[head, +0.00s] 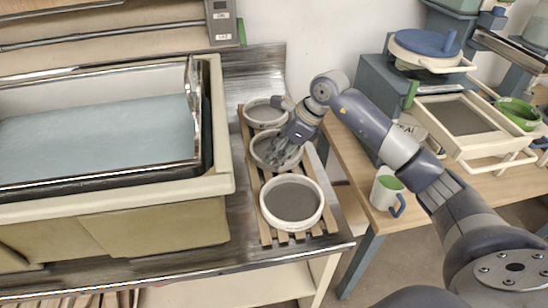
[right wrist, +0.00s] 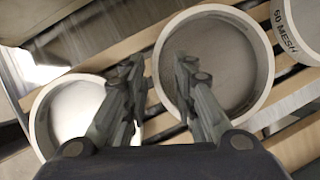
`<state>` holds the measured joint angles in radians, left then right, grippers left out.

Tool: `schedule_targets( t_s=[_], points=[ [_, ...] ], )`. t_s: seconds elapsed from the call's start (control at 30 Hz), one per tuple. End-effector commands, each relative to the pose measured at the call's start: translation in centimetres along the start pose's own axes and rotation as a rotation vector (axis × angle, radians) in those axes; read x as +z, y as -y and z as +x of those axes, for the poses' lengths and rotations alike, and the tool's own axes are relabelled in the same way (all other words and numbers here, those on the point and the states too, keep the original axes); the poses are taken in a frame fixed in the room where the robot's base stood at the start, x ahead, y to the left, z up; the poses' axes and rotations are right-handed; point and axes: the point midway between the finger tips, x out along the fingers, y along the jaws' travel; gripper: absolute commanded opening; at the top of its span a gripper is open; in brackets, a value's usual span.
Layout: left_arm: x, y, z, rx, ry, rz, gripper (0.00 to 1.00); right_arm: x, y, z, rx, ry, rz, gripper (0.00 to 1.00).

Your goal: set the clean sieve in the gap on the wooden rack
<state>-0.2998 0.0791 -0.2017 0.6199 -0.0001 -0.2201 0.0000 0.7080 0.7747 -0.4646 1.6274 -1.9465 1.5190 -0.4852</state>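The slatted wooden rack (head: 265,232) holds three white-rimmed round sieves in a row: a back sieve (head: 265,113), a middle sieve (head: 256,150) and a front sieve (head: 291,203). The middle sieve sits between the other two, and I see no empty place on the rack. My right gripper (head: 284,152) is low over the middle sieve. In the right wrist view the fingers (right wrist: 158,62) are apart, one on each side of the middle sieve's wall (right wrist: 162,45). I cannot tell which sieve is the clean one. My left gripper is out of view.
A large basin (head: 222,125) of bluish liquid stands left of the rack. A wooden table (head: 350,160) on the right holds a mug (head: 385,190), a blue-lidded bucket (head: 425,48) and a framed screen (head: 465,118). One sieve in the right wrist view is marked 60 MESH (right wrist: 290,30).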

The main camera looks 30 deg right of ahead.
Motion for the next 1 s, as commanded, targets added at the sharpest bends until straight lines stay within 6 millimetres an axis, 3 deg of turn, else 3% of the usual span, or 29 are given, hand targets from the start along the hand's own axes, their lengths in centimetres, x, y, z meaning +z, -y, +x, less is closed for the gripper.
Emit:
schedule_targets(
  t_s=[0.2, 0.43, 0.6, 1.0],
  points=[
    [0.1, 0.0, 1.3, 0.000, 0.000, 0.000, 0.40, -0.1, 0.1, -4.8, -0.006, 0.000, -0.002, 0.26],
    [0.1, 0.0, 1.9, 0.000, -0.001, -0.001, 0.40, -0.1, 0.0, -8.7, -0.002, 0.000, -0.001, 0.26],
    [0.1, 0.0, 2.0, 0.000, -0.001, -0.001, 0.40, -0.1, -0.1, -9.8, 0.001, -0.001, 0.000, 0.26],
    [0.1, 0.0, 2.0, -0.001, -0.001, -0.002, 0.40, -0.1, -0.1, -10.0, 0.001, -0.001, 0.000, 0.26]
  ],
)
